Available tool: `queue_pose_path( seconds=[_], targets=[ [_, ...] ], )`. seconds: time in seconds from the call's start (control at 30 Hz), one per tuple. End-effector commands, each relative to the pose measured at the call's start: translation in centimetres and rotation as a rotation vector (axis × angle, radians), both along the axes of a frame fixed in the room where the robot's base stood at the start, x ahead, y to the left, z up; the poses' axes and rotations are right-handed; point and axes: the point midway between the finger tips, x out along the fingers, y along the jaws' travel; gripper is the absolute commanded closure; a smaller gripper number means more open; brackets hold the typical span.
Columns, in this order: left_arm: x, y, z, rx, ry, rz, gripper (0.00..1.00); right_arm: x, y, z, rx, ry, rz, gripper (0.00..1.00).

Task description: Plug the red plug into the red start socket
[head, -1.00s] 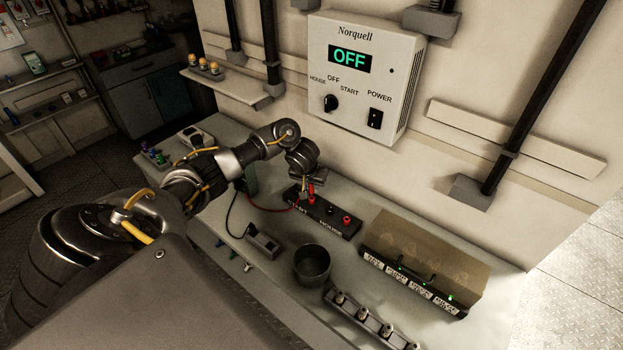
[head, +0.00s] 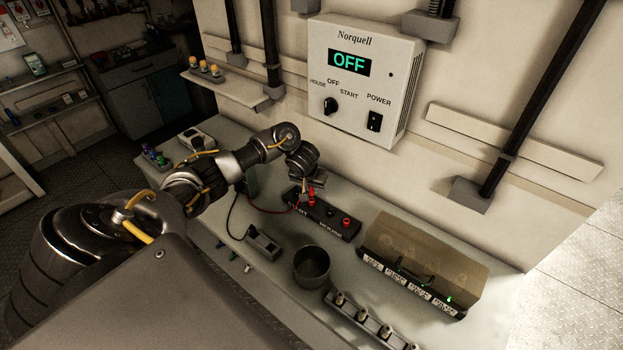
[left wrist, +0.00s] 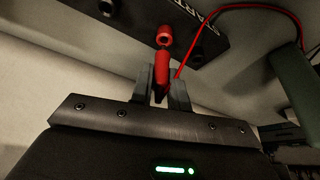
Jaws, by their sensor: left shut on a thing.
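My left gripper (head: 308,188) is shut on the red plug (head: 312,193), over the START end of the black socket block (head: 343,233). In the left wrist view, the red plug (left wrist: 161,72) stands between the two fingers, its thin red lead running off to the right. The red start socket (left wrist: 165,37) shows just beyond the plug's end, almost in line with it. I cannot tell whether plug and socket touch. A second red socket (head: 346,222) is at the HOUSE end. My right gripper is not in view.
A Norquell control box (head: 360,85) on the wall reads OFF. A dark cup (head: 312,266), a small grey holder (head: 264,243) and a box with a translucent cover (head: 422,258) stand on the bench.

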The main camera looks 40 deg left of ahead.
Motion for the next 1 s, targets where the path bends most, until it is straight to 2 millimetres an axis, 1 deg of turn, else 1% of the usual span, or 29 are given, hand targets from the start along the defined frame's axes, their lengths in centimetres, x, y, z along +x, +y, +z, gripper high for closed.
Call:
queue_pose_path(
  seconds=[0.43, 1.0],
  targets=[
    [-0.04, -0.01, 0.08, 0.0, 0.001, 0.0, 1.0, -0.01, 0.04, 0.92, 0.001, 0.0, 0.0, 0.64],
    [-0.02, 0.01, -0.36, 0.0, 0.0, 0.0, 1.0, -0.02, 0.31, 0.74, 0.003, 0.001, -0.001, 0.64]
  ],
)
